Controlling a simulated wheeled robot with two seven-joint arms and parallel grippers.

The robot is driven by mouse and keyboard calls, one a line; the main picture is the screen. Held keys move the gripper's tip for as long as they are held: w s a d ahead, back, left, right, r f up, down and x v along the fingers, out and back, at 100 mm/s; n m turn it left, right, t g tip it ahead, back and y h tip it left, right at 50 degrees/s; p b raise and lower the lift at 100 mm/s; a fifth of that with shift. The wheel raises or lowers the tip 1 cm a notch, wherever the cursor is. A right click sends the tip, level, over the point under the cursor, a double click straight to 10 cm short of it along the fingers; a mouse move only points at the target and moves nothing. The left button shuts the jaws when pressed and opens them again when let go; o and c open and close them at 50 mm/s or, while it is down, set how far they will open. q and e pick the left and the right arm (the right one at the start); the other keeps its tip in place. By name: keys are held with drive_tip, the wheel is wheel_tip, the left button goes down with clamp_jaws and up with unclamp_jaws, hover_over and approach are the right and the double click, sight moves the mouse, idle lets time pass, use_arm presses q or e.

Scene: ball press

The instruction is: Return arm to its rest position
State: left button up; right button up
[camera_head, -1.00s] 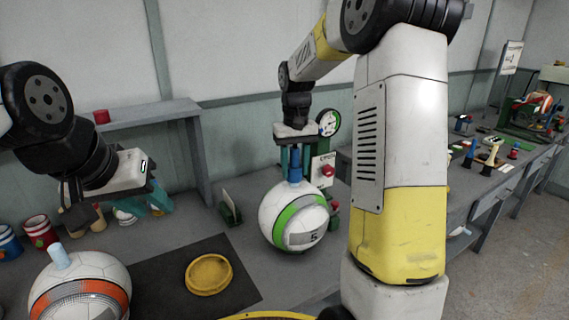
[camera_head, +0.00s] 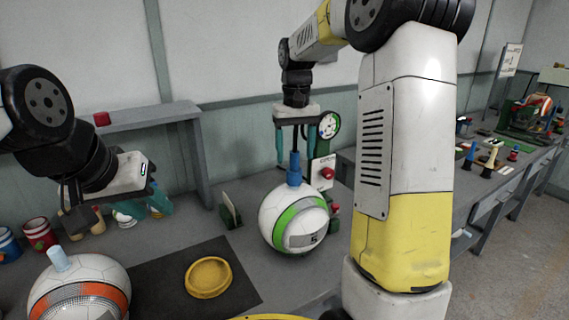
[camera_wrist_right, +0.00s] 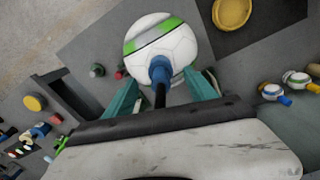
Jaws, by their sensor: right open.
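A white ball with a green band and grey panel (camera_head: 294,220) sits on the bench, with a blue fitting (camera_head: 294,171) upright on its top. My right gripper (camera_head: 295,150) is above the ball, its teal fingers spread apart on either side of a dark rod above the fitting. In the right wrist view the open fingers (camera_wrist_right: 160,92) flank the blue fitting (camera_wrist_right: 160,68), with gaps on both sides. My left gripper (camera_head: 125,205) hangs at the left over the bench; its fingertips overlap small items behind, so its opening is unclear.
A pressure gauge stand with a red button (camera_head: 327,173) stands close behind the ball. A yellow dish (camera_head: 208,277) lies on a dark mat (camera_head: 150,285). An orange-banded ball (camera_head: 82,290) is at front left. Red (camera_head: 40,233) and blue (camera_head: 8,244) cans stand at the left.

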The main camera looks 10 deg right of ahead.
drive_tip(key=shift+r, duration=0.95)
